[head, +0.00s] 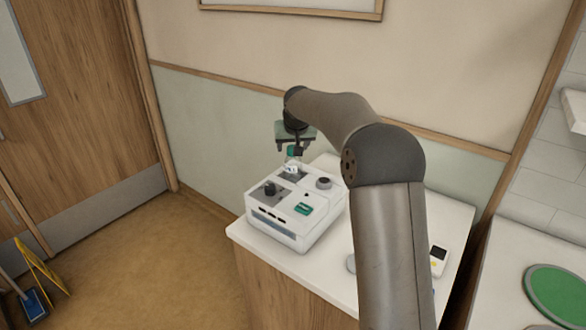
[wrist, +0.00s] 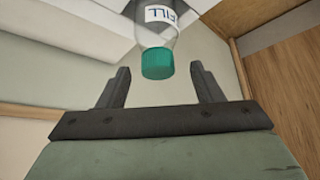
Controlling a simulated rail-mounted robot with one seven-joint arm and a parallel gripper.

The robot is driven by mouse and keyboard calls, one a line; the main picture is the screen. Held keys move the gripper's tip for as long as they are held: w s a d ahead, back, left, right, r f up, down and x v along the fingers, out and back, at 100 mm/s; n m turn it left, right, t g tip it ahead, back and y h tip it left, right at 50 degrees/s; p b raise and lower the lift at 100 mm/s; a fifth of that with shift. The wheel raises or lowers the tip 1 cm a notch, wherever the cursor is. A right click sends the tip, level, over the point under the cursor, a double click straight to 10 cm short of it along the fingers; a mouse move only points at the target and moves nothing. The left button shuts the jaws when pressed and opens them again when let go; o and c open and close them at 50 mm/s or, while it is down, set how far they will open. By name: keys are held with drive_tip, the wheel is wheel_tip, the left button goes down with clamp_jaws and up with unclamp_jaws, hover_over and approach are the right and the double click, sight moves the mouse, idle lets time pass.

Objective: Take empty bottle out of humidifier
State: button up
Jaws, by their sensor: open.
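The humidifier is a white box-shaped unit (head: 277,229) on the bedside counter in the head view. A small clear bottle with a green cap (head: 291,153) stands at its rear top. The wrist view shows the bottle (wrist: 158,17) close up, with a "FILL" label and its green cap towards me. My gripper (wrist: 160,72) is open, with one finger on each side of the cap and visible gaps. In the head view my gripper (head: 294,147) is right above the unit, at the cap. How deep the bottle sits and its liquid level cannot be told.
The unit's top carries a dark knob (head: 270,188), a grey round knob (head: 323,183) and a green display (head: 303,209). The white counter (head: 334,280) has a small white device (head: 438,260) to the right, partly behind my arm. The wall stands close behind.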

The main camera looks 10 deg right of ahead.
sight(293, 168)
drive_tip(key=p+x, duration=0.2)
drive_tip(key=x, duration=0.3)
drive_tip(key=shift+d, duration=0.1)
clamp_jaws()
